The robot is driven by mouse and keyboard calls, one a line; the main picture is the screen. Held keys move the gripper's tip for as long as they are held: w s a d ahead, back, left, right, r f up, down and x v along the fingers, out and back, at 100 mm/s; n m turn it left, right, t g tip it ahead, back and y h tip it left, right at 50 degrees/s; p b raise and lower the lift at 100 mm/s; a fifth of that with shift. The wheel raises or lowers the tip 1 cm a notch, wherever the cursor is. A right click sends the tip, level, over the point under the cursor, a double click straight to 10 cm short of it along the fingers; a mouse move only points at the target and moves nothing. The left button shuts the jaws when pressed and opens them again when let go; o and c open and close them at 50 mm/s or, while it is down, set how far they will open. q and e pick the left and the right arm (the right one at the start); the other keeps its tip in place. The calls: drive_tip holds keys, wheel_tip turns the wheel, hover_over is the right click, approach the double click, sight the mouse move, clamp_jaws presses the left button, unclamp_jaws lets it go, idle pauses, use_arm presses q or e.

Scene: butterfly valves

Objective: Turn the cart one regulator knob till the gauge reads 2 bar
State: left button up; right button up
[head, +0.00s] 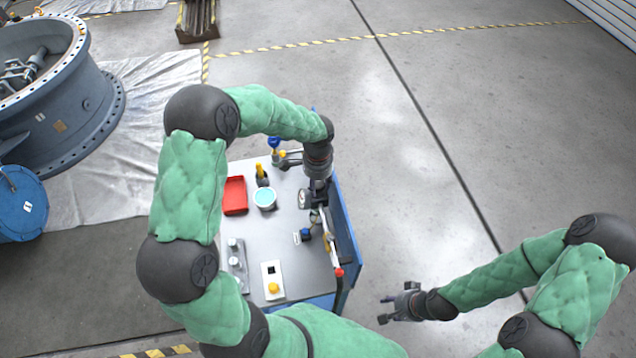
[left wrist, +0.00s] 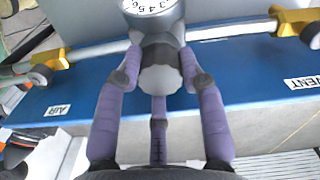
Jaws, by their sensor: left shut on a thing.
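The regulator knob (left wrist: 160,78) is a grey rounded cap below the gauge in the left wrist view. My left gripper (left wrist: 161,82) is shut on it, with a purple finger on each side. The gauge (left wrist: 152,8) has a white dial, cut off by the top edge, with several numerals showing; its needle cannot be read. In the head view the gauge (head: 304,198) stands at the cart's right side, beside my left gripper (head: 317,196), which hides the knob there. My right gripper (head: 391,309) is open and empty, to the right of the cart and apart from it.
A pipe with yellow fittings (left wrist: 292,22) runs beside the gauge. Floor to the right is clear.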

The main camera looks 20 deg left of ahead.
sight(318, 183)
use_arm(q)
drive_tip(key=shift+m, duration=0.9)
drive_tip(key=o, duration=1.1)
drive_tip(key=shift+o, duration=0.2)
drive_tip(key=shift+r, duration=0.1)
wheel_tip(318, 183, up, 12)
